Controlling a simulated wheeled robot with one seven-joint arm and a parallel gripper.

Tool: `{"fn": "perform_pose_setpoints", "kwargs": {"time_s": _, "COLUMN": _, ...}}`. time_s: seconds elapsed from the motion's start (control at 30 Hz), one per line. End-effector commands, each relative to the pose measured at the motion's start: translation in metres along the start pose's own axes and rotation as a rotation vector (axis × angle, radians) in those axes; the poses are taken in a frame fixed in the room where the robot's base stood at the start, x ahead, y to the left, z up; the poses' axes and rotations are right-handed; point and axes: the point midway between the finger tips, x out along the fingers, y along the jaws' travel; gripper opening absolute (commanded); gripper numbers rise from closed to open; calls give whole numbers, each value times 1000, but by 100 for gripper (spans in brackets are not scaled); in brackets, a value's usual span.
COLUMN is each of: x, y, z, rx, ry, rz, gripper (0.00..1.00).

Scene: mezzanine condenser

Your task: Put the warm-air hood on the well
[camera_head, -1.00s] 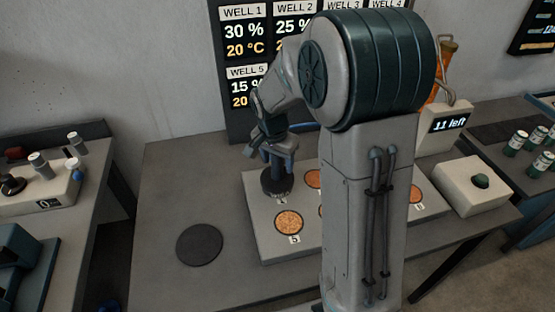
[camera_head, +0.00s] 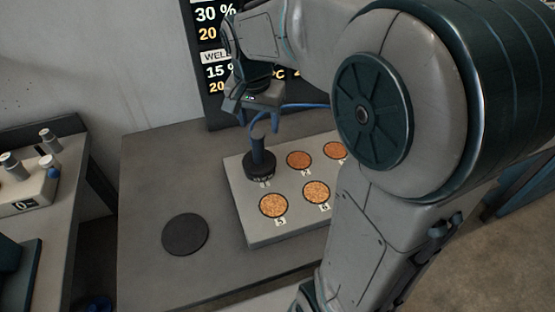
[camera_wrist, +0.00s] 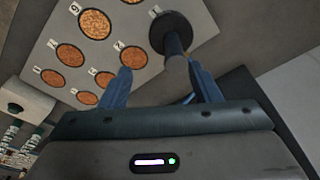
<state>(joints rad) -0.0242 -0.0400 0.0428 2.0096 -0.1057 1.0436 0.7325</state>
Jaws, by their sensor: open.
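The warm-air hood (camera_head: 258,169), a dark disc with an upright post, stands upright on the back-left corner of the pale well block (camera_head: 262,236). It covers the spot beneath it, so that well is hidden. Open wells with orange-brown grainy fill, such as well 5 (camera_head: 273,205), show beside it. My gripper (camera_head: 264,123) is open and empty just above the hood's post. In the wrist view the hood (camera_wrist: 170,27) lies beyond my open fingers (camera_wrist: 160,70), with its post apart from them.
A flat dark round pad (camera_head: 185,234) lies bare on the table (camera_head: 145,210) to the left of the block. A dark board (camera_head: 214,108) with well readings stands behind. A side bench with a control box (camera_head: 28,190) is at the left.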

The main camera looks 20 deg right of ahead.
Motion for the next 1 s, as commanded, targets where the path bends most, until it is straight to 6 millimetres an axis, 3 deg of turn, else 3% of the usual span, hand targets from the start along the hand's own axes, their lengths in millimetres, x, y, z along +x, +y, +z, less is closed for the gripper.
{"fn": "perform_pose_setpoints", "kwargs": {"time_s": 0.2, "x": -7, "y": 52, "z": 64, "rx": -291, "ry": 40, "rz": -64, "gripper": 57}}
{"fn": "perform_pose_setpoints", "kwargs": {"time_s": 0.43, "x": 4, "y": 88, "z": 114, "rx": -529, "ry": 82, "rz": -110, "gripper": 57}}
{"fn": "perform_pose_setpoints", "kwargs": {"time_s": 0.6, "x": 10, "y": 97, "z": 128, "rx": -604, "ry": 97, "rz": -121, "gripper": 57}}
{"fn": "perform_pose_setpoints", "kwargs": {"time_s": 1.0, "x": 11, "y": 98, "z": 129, "rx": -614, "ry": 98, "rz": -122, "gripper": 57}}
